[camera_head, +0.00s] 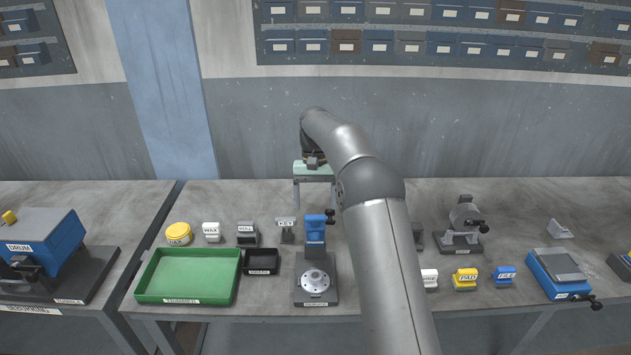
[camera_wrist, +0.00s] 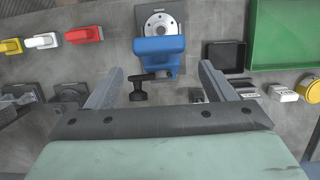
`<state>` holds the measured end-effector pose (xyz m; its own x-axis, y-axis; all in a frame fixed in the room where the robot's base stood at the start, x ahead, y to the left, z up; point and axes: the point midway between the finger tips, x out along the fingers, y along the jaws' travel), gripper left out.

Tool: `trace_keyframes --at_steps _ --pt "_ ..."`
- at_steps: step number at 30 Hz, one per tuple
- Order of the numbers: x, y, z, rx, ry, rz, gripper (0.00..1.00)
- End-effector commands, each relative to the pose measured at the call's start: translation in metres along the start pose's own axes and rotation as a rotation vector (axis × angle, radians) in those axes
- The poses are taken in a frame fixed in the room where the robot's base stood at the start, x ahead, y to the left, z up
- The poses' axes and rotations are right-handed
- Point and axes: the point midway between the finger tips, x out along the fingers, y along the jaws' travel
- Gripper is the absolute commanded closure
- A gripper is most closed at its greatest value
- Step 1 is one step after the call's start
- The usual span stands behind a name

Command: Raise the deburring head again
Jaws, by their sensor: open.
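The blue head (camera_head: 315,222), which I take as the deburring head, stands on a dark base behind a round metal disc (camera_head: 316,282). A black handle (camera_head: 330,215) sticks out at its upper right. In the wrist view the blue head (camera_wrist: 158,48) is beyond my fingers and the black handle (camera_wrist: 138,85) lies between them, nearer the left finger. My gripper (camera_head: 314,203) is behind the head, fingers down, open and empty. In the wrist view my gripper (camera_wrist: 158,80) shows both fingers apart, touching nothing visible. The head's height on its column is hard to judge.
A green tray (camera_head: 190,276) and small black tray (camera_head: 261,262) stand left of the fixture. Labelled blocks, including a yellow one (camera_head: 465,279), and a clamp device (camera_head: 463,225) stand to the right. A small stand (camera_head: 287,230) is close by on the left.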

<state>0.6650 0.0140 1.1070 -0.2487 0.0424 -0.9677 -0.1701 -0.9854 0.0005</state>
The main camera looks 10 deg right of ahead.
Motion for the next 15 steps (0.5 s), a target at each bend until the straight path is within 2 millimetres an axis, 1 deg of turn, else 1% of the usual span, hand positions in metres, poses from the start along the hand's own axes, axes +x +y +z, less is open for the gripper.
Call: trace_keyframes --at_steps 3,7,12,15 --pt "-0.028 0.0 -0.002 0.0 0.006 -0.001 0.24" --pt "-0.057 -0.001 -0.001 0.0 0.004 -0.001 0.24" --pt "-0.077 -0.001 -0.001 0.0 0.002 0.0 0.24" --pt "-0.083 0.0 -0.001 0.0 0.002 0.0 0.24"
